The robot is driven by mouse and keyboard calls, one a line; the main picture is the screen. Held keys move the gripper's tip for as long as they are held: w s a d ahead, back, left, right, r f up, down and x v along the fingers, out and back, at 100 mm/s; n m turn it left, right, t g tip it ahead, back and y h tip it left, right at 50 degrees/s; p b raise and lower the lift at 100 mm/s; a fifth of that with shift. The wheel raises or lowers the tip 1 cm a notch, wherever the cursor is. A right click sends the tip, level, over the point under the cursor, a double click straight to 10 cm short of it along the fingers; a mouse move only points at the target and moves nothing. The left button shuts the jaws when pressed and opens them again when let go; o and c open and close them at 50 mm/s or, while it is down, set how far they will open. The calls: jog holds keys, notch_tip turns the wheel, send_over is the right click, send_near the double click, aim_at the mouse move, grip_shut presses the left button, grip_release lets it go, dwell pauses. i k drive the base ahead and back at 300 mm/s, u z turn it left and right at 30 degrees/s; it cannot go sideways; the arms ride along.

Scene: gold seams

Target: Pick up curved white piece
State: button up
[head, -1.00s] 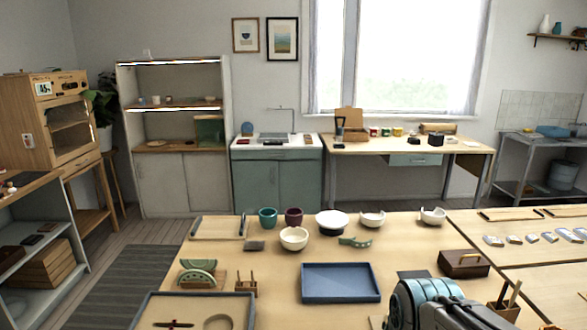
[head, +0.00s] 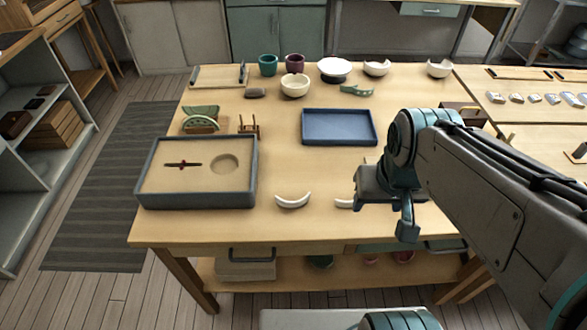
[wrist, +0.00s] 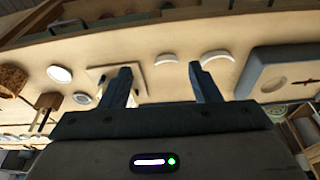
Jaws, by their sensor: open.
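A curved white piece (head: 293,201) lies on the table near its front edge, right of the sand tray. A second curved white piece (head: 345,203) lies to its right, partly hidden behind my gripper (head: 405,222). In the wrist view both show past my fingers: the one nearer the tray (wrist: 215,56) is beyond the right finger, and the other (wrist: 166,58) lies between the fingers. My gripper (wrist: 160,84) is open and empty, above and apart from the table.
The grey sand tray (head: 147,198) holds a dark stick and a round dent. A blue tray (head: 340,141) lies farther back. Bowls and cups, including a white bowl (head: 295,87), stand along the back. The table between the blue tray and the curved pieces is mostly clear.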

aim_at(286, 204)
jog(key=k, duration=0.5)
jog(key=u, duration=1.9)
jog(key=i, duration=1.1)
jog(key=z, duration=1.9)
